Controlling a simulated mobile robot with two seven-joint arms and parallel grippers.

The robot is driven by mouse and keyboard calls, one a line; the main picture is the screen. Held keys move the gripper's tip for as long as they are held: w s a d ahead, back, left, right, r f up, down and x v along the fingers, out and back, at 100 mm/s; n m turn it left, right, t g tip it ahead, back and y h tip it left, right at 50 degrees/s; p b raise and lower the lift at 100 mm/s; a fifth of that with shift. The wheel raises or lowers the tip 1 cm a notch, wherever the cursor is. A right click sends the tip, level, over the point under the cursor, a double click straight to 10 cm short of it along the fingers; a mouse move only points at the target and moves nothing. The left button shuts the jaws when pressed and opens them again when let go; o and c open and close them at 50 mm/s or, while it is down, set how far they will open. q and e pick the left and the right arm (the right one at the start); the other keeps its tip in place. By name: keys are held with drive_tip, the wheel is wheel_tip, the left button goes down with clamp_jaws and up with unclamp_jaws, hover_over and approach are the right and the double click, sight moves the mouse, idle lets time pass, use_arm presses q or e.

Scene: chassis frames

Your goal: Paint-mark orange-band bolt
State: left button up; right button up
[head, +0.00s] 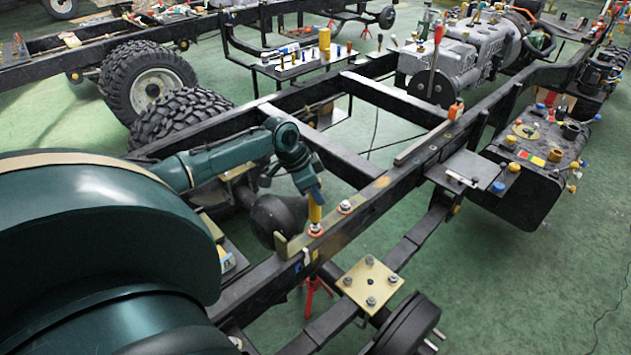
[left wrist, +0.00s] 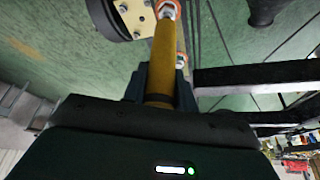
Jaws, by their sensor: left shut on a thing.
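My left gripper (head: 311,190) points down over the dark chassis rail and is shut on a yellow paint marker (head: 315,212). In the left wrist view the marker (left wrist: 163,65) runs from the jaws (left wrist: 160,90) toward a bolt. In the head view the marker's lower end is right over a bolt with an orange-red band (head: 315,229) on the rail top. I cannot tell whether the tip touches it. A second bolt with a reddish band (head: 345,207) stands on the rail just to the right, clear of the marker. My right gripper is not in view.
A small upright tan plate (head: 281,244) stands on the rail left of the bolt. A brass-coloured plate with several bolts (head: 370,282) lies in front. A black tank (head: 525,190) hangs at the right. A tool table (head: 300,65) and tyres (head: 150,85) stand behind.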

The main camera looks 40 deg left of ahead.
use_arm(q)
drive_tip(key=shift+p, duration=0.35)
idle(0.5)
drive_tip(key=shift+r+p, duration=1)
drive_tip(key=shift+p, duration=0.15)
wheel_tip(320, 180, up, 3)
drive_tip(key=shift+p, duration=1.1)
drive_tip(key=shift+r, duration=1)
